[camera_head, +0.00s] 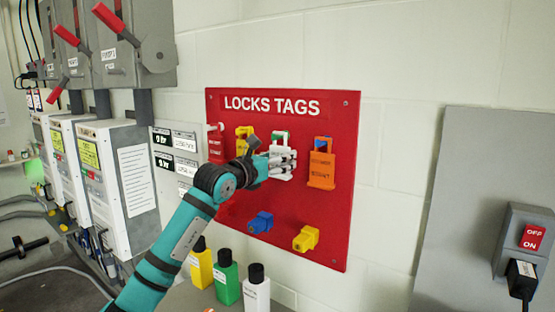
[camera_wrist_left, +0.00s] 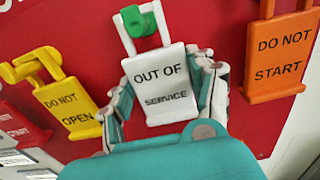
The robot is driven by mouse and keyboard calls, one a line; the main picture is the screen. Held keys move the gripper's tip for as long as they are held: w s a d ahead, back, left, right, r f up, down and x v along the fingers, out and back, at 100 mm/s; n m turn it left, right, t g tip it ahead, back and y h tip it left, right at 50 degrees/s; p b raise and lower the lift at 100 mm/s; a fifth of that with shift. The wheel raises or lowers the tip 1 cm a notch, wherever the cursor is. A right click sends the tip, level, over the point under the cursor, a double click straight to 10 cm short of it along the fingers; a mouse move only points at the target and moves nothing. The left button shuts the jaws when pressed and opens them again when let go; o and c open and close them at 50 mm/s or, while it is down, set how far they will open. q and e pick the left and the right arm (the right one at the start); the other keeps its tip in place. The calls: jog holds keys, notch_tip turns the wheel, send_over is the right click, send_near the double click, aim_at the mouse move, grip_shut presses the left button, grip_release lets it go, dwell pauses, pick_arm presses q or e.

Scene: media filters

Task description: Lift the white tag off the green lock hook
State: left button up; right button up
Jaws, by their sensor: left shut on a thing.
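The white tag (camera_wrist_left: 160,88) reads "OUT OF SERVICE" and hangs at the green lock hook (camera_wrist_left: 138,22) in the left wrist view. Its top loop is around the green hook. In the head view the tag (camera_head: 281,172) is partly hidden by my gripper, with the green hook (camera_head: 281,137) above it. My left gripper (camera_wrist_left: 166,110) is shut on the tag, with a finger at each side edge; it also shows in the head view (camera_head: 280,160). My right gripper is not in view.
The red "LOCKS TAGS" board (camera_head: 225,105) also holds a yellow tag (camera_wrist_left: 66,104) to the left and an orange tag (camera_wrist_left: 277,55) to the right. A blue lock (camera_head: 261,222) and a yellow lock (camera_head: 306,238) sit below. Bottles (camera_head: 227,280) stand under the board.

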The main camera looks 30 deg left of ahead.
aim_at(279, 150)
pick_arm(q)
jog(key=shift+r, duration=0.55)
jog(key=shift+s, duration=0.15)
jog(key=shift+s, duration=0.15)
jog(key=shift+s+a+r+b, duration=0.15)
jog(key=shift+s+b, duration=0.2)
jog(key=shift+s, duration=0.25)
jog(key=shift+s+a+r+b, duration=0.15)
jog(key=shift+s+b, duration=0.15)
jog(key=shift+s, duration=0.35)
jog(key=shift+s+r+b, duration=0.15)
jog(key=shift+s+b, duration=0.2)
jog(key=shift+s, duration=0.25)
